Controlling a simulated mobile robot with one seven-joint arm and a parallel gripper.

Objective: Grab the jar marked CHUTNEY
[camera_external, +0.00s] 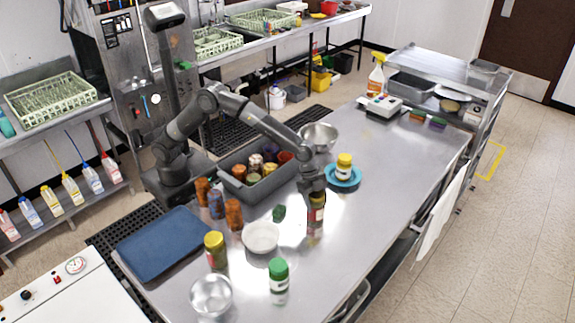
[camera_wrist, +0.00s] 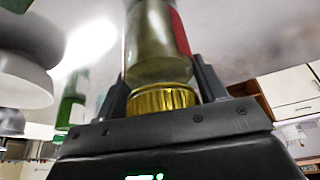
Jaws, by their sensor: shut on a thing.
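My gripper (camera_external: 314,188) points down over the middle of the steel table and is shut on a jar (camera_external: 316,214). In the wrist view the held jar (camera_wrist: 157,45) has a gold lid (camera_wrist: 160,98) between the two fingers (camera_wrist: 162,88), greenish contents and a red label patch. No lettering can be read on it. Whether its base touches the table I cannot tell. Other jars stand apart: a yellow-lidded one (camera_external: 216,252), a green-lidded one (camera_external: 279,277), and a yellow-lidded one (camera_external: 344,167) on a blue plate (camera_external: 357,177). Their markings are unreadable.
A white bowl (camera_external: 261,238) and a small green item (camera_external: 279,213) are left of the held jar.

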